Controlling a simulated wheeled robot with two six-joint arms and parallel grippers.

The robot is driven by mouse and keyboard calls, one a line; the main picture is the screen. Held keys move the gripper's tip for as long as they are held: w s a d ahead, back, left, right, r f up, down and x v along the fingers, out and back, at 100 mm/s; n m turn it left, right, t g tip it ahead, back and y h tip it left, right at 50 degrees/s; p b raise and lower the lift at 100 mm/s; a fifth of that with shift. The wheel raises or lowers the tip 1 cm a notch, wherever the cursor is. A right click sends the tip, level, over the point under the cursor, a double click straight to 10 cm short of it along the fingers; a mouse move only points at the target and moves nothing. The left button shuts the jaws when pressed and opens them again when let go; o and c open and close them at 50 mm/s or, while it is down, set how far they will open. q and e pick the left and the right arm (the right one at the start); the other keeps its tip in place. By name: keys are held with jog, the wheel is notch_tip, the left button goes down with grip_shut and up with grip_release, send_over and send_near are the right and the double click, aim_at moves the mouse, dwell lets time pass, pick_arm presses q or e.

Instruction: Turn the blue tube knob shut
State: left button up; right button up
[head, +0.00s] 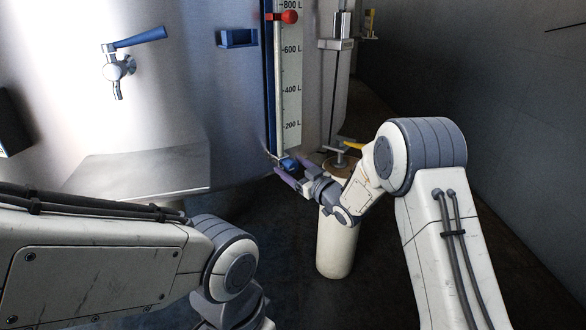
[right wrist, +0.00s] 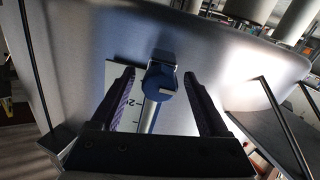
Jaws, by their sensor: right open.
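The blue tube knob (head: 289,164) sits at the foot of the level gauge, below the 200 L mark, low on the tank. In the right wrist view the knob (right wrist: 161,82) shows between the two fingers, with a gap on each side. My right gripper (head: 283,174) is open and empty, its fingers at the knob. In the right wrist view the fingers (right wrist: 160,75) point toward the tank wall. Whether the knob lies fully between the fingertips in depth I cannot tell. My left arm comes in at lower left, but its gripper is out of view.
The gauge scale (head: 291,75) rises above the knob, with a red marker (head: 289,17) near the top. A tap with a blue handle (head: 138,38) is on the tank at left, above a metal ledge (head: 140,172). A pale cylinder (head: 337,245) stands beneath my right forearm.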

jog(key=shift+d, duration=0.1)
grip_shut()
jog(key=m+p, duration=0.3)
jog(key=shift+r, duration=0.15)
jog(key=m+p, duration=0.4)
jog(key=m, duration=0.1)
jog(key=shift+p, duration=0.35)
jog(key=m+p, duration=0.3)
jog(key=m, duration=0.1)
jog(key=shift+m+g, duration=0.3)
jog(key=shift+m, duration=0.1)
jog(key=m+p, duration=0.3)
jog(key=m, duration=0.1)
jog(key=shift+m, duration=0.3)
jog(key=shift+f, duration=0.2)
